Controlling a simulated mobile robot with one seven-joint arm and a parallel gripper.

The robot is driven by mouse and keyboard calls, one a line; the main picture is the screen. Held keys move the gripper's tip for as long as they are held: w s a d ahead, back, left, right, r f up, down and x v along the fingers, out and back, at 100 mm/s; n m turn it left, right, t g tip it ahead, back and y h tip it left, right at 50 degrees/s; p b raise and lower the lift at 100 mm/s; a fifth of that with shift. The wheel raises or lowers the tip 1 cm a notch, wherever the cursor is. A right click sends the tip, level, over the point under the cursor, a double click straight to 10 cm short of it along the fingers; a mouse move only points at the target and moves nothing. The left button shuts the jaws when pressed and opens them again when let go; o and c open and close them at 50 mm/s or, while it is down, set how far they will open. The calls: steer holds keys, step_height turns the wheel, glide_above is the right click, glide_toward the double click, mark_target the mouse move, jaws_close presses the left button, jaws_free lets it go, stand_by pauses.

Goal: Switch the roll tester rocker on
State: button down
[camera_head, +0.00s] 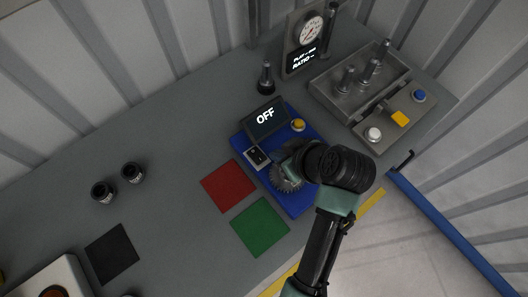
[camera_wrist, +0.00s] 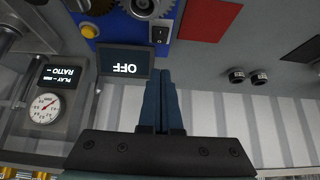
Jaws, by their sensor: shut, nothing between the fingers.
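The roll tester is a blue base (camera_head: 299,203) with meshed dark gears (camera_head: 286,178) and a display (camera_head: 265,118) that reads OFF. Its black rocker (camera_head: 257,155) sits in a pale plate left of the gears; the rocker also shows in the wrist view (camera_wrist: 160,35). A yellow button (camera_head: 298,125) is at the right of the display. My gripper (camera_wrist: 161,73) is shut and empty, its fingertips pointing toward the rocker in the wrist view and appearing apart from it. In the head view my wrist covers part of the gears and base.
A red mat (camera_head: 228,185) and a green mat (camera_head: 260,226) lie left of the base. A grey tray with posts (camera_head: 325,88) and a dial gauge (camera_head: 311,30) stand at the back right. Two black cups (camera_head: 132,172) stand at left. The bench between is clear.

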steer(key=p, duration=0.2)
glide_above(263, 161)
steer(key=f, duration=0.7)
steer(key=shift+s+f, duration=0.2)
steer(key=shift+f, duration=0.1)
step_height(263, 161, down, 2)
steer(key=shift+s+f+p, duration=0.1)
steer(key=shift+f+p, duration=0.1)
steer(key=shift+p, duration=0.15)
steer(key=shift+d+f, duration=0.15)
steer(key=shift+f, duration=0.8)
steer(key=shift+s, duration=0.1)
steer(key=f+b, duration=0.1)
steer(key=b, duration=0.2)
steer(key=shift+s+d+f+t+y, duration=0.15)
steer(key=shift+f+t+y, duration=0.15)
steer(key=shift+f+t, duration=0.1)
steer(key=shift+r+p, duration=0.3)
steer(key=shift+r, duration=0.15)
steer(key=shift+r+p, duration=0.6)
steer(key=shift+r, duration=0.15)
